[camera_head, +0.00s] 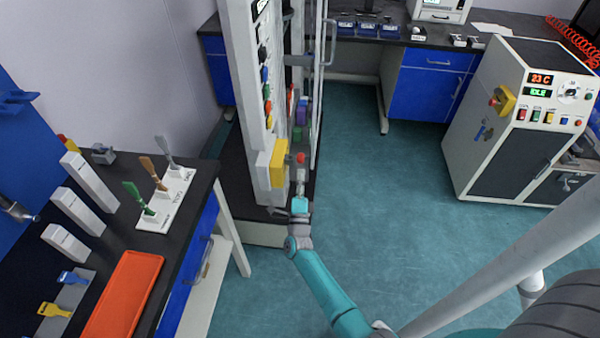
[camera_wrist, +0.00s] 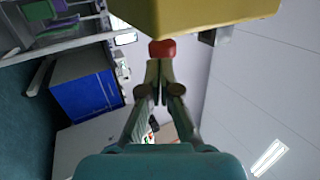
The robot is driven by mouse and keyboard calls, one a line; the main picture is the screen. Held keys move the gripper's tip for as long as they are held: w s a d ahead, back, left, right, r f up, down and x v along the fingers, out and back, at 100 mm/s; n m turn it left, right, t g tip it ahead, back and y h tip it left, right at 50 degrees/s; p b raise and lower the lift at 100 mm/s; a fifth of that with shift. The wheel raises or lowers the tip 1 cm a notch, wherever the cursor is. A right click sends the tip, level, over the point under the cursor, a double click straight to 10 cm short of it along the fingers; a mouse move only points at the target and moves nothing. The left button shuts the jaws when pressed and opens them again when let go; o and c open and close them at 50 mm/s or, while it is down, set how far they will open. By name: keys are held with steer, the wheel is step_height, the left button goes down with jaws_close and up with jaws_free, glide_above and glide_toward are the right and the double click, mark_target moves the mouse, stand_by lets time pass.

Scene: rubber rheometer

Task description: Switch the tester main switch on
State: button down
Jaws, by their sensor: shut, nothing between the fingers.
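The tall white machine (camera_head: 240,85) stands at the centre-left with a yellow box (camera_head: 278,163) low on its front edge. A red knob (camera_head: 300,157) shows beside that box. My gripper (camera_head: 300,178) is just below the red knob, pointing up at it. In the wrist view the yellow box (camera_wrist: 195,14) fills the top, and the red knob (camera_wrist: 162,48) sits under its edge. My gripper (camera_wrist: 160,72) has its fingers together and empty, with the tips at or very near the knob. I cannot tell whether they touch, nor the switch's position.
A black-topped bench (camera_head: 185,225) on the left holds an orange tray (camera_head: 124,292), white blocks and a rack of coloured-handled tools. A white cabinet (camera_head: 500,130) with lit displays stands at the right. Blue-fronted benches are at the back. The teal floor (camera_head: 375,180) between is clear.

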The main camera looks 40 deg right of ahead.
steer(key=v, duration=1.1)
steer(key=shift+s+a, duration=0.25)
steer(key=shift+a, duration=0.1)
steer(key=shift+f, duration=0.1)
steer(key=s+a+r+n+t+y, duration=0.1)
steer(key=s+a+n+t+y, duration=0.1)
steer(key=s+a+n+y, duration=0.65)
steer(key=s+a+r+n+t+y, duration=0.15)
steer(key=s+a+n+y, duration=0.4)
steer(key=s, duration=0.65)
steer(key=s+a+r+n+g+y, duration=0.1)
steer(key=s+a+r+n+g, duration=0.1)
steer(key=s+r+n, duration=0.4)
steer(key=s+a+r+n+g+y, duration=0.2)
steer(key=s+a+r+n, duration=0.2)
steer(key=s+r+n, duration=0.3)
steer(key=shift+s+a+r+g, duration=0.35)
steer(key=shift+s+r, duration=0.45)
steer(key=shift+s, duration=0.4)
